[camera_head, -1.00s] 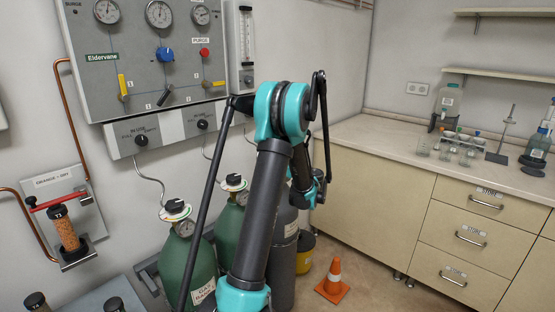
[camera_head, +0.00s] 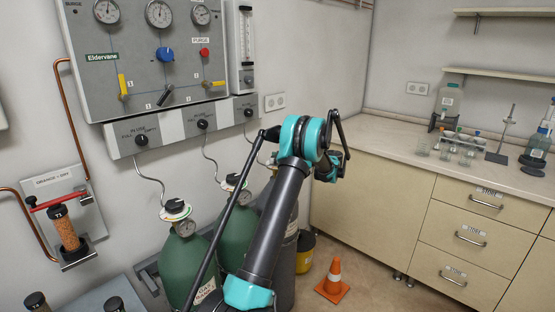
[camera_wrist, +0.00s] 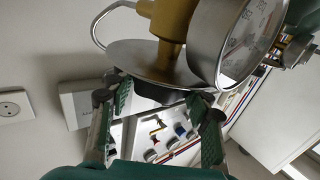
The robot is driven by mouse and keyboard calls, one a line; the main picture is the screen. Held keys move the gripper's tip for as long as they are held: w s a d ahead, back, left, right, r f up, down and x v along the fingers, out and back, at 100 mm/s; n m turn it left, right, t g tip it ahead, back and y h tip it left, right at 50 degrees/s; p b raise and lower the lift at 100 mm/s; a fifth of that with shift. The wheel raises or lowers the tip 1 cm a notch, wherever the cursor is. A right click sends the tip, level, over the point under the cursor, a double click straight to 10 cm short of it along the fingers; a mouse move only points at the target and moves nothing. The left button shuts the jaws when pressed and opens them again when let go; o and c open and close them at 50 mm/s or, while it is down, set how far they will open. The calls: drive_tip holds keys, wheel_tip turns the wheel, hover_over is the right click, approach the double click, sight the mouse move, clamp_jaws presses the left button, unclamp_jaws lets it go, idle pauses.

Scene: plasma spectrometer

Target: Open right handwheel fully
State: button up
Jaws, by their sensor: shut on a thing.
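In the wrist view, a black handwheel (camera_wrist: 158,95) shows between my fingers, against a round metal plate (camera_wrist: 140,60). My gripper (camera_wrist: 160,97) is shut on it, one finger on each side. A brass valve body (camera_wrist: 175,22) and a round gauge (camera_wrist: 238,40) sit beside the plate. In the head view, my gripper is hidden behind my arm. Two green cylinders carry black handwheels, the left one (camera_head: 175,206) and the middle one (camera_head: 232,181). A dark grey cylinder (camera_head: 287,255) stands to their right, its top mostly hidden by my arm.
A wall panel (camera_head: 135,55) with gauges and valves is above the cylinders. An orange cone (camera_head: 333,277) and a yellow container (camera_head: 305,255) stand on the floor. The counter (camera_head: 400,145) with glassware is at the right. A white box (camera_wrist: 88,103) shows in the wrist view.

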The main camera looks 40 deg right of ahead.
drive_tip(key=shift+d+n+g+y, duration=0.1)
drive_tip(key=shift+n+g+y, duration=0.5)
drive_tip(key=shift+y, duration=0.1)
drive_tip(key=o, duration=1.2)
wheel_tip(320, 180, up, 10)
drive_tip(key=shift+r, duration=0.1)
